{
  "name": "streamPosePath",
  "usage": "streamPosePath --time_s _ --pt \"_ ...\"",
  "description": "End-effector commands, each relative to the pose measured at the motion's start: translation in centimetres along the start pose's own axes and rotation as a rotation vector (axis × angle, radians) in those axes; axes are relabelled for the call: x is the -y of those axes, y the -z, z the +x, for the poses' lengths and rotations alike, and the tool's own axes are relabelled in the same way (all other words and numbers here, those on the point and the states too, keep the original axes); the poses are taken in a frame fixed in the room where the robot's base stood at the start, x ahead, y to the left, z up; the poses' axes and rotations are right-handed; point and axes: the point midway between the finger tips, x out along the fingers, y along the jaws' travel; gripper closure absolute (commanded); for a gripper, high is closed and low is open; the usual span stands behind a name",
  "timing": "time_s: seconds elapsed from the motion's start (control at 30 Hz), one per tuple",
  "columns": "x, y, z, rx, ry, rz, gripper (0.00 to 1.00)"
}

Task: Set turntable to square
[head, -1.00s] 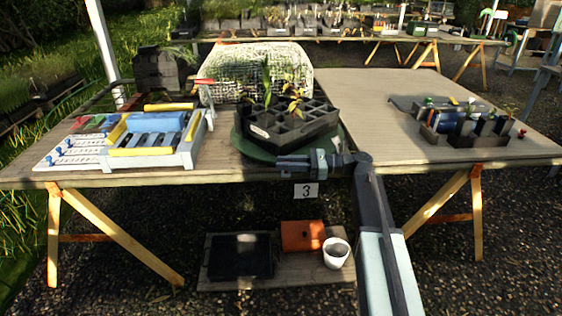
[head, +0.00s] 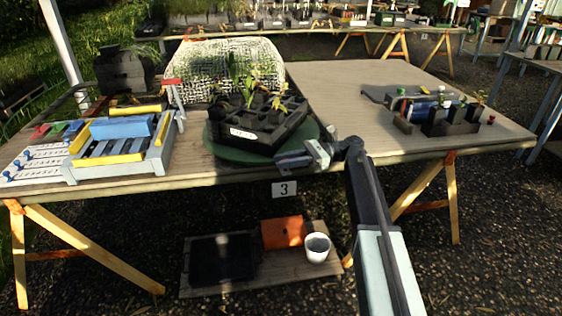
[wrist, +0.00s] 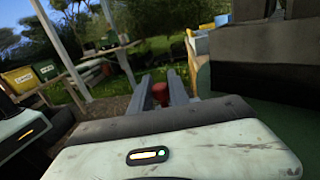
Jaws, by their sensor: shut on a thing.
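The turntable (head: 214,148) is a green round disc near the front edge of the table. A black cell tray (head: 268,138) with seedlings and a white label stands on it. The tray sits at an angle to the table's front edge. My gripper (head: 284,161) is at the disc's front right, low beside its rim. In the wrist view my gripper (wrist: 163,92) has its two fingers around a small red knob (wrist: 160,93). How the knob joins the turntable is hidden. The green disc (wrist: 265,118) fills the right of the wrist view, with the dark tray above it.
A grey tool rack (head: 160,160) with blue and yellow parts stands left of the turntable. A white mesh cover (head: 178,72) is behind. A dark holder (head: 450,127) with several items stands at right. The table between (head: 350,100) is clear.

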Motion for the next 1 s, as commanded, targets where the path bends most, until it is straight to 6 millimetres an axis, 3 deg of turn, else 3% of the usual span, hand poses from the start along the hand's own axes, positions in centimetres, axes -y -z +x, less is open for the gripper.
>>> streamPosePath --time_s 0.27,0.3,0.37,0.4,0.73,1.0 --pt "-0.2 0.1 0.5 -0.003 -0.013 0.001 1.0" --pt "-0.2 0.1 0.6 -0.003 -0.014 0.002 0.76" --pt "-0.2 0.1 0.6 -0.003 -0.014 0.002 0.59" --pt "-0.2 0.1 0.6 -0.003 -0.014 0.002 0.57" --pt "-0.1 -0.3 0.7 -0.002 -0.013 0.001 0.57" --pt "-0.3 -4.5 0.8 -0.002 -0.015 0.002 0.57"
